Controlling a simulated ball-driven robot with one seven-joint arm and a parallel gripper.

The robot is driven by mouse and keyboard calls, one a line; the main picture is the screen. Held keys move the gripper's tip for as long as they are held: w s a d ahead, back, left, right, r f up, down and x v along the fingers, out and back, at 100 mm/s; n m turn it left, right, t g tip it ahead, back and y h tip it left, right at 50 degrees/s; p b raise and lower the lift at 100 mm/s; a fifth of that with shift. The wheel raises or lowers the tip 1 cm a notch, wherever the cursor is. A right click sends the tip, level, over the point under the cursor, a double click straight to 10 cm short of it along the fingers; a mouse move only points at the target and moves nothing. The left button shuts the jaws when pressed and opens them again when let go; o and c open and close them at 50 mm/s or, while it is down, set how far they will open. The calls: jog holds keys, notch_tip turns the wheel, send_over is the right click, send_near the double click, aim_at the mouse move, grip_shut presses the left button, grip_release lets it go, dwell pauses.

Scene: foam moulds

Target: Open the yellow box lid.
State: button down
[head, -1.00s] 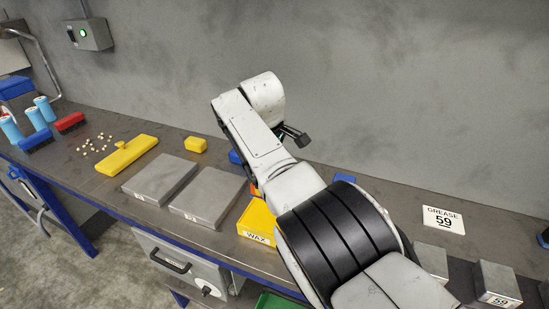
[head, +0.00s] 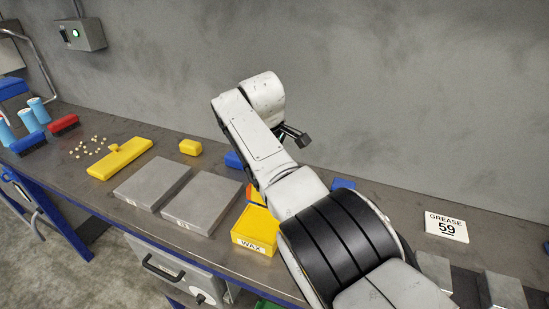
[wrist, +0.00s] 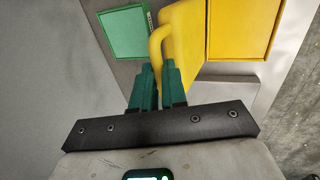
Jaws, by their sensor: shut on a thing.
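The yellow box (head: 256,228), labelled WAX, stands near the bench's front edge in the head view, partly behind my arm. In the wrist view the yellow box (wrist: 240,32) shows its square rim at the upper right. A yellow lid panel (wrist: 187,45) lies along its left side and seems swung up from the box; its exact angle is hard to tell. A yellow loop handle (wrist: 157,38) joins this panel. My gripper (wrist: 157,72) has green fingers shut on the handle's lower end. In the head view my arm hides the fingers.
A green box (wrist: 125,35) is left of the handle in the wrist view. Two grey slabs (head: 153,181) lie left of the yellow box. A GREASE 59 sign (head: 446,227) stands right.

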jog(key=shift+w+r, duration=0.1)
jog(key=shift+r, duration=0.05)
jog(key=c, duration=1.2)
grip_release()
jog(key=v, duration=1)
jog(key=shift+a+r+b, duration=0.1)
jog(key=shift+r+b, duration=0.2)
jog(key=shift+b, duration=0.1)
jog(key=shift+s, duration=0.2)
